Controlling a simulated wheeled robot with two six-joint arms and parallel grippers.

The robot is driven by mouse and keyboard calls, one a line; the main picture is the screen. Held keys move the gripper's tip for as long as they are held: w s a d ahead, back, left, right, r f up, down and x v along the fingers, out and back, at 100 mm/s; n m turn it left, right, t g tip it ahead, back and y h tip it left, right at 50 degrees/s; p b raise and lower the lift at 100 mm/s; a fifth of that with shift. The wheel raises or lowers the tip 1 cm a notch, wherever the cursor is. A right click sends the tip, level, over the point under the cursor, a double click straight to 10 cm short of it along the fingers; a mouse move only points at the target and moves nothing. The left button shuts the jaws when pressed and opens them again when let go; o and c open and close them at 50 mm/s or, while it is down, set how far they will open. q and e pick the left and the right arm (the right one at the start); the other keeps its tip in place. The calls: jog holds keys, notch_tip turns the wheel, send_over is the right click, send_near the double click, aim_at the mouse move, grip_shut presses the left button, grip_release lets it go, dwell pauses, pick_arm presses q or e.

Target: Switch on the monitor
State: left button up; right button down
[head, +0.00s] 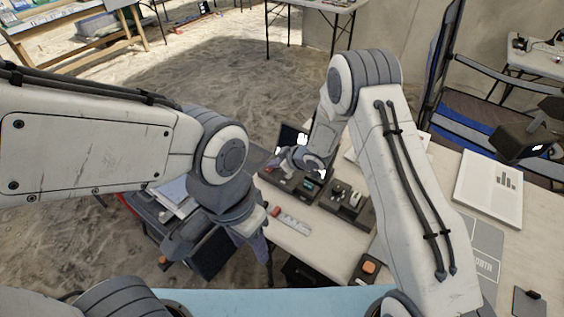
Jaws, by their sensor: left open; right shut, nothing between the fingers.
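A dark upright panel that looks like the monitor (291,137) stands at the far side of the table, partly hidden behind my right arm. A bright patch shows by its lower right; I cannot tell whether this is a lit screen. My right gripper (284,159) is shut and empty, with its tip just in front of the panel's lower part; I cannot tell whether it touches anything. My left gripper (222,250) is open and empty, pointing down near the table's left edge. No power button can be made out.
Dark trays with small items (350,201) stand below my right gripper. A white strip (292,222) lies nearer. A dark box with an orange item (369,267) is close to my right arm. A white board (489,189) lies at right, by a blue chair (480,118).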

jog(key=shift+r, duration=0.1)
jog(key=shift+r+p, duration=0.5)
jog(key=shift+r, duration=0.05)
notch_tip(320, 180, up, 3)
jog(key=p, duration=0.2)
jog(key=shift+s+a+p, duration=0.15)
jog(key=shift+p, duration=0.15)
jog(key=b+v, duration=0.1)
jog(key=v, duration=0.8)
jog(key=shift+s+d+r, duration=0.2)
jog(key=shift+s+d, duration=0.05)
jog(key=shift+s, duration=0.1)
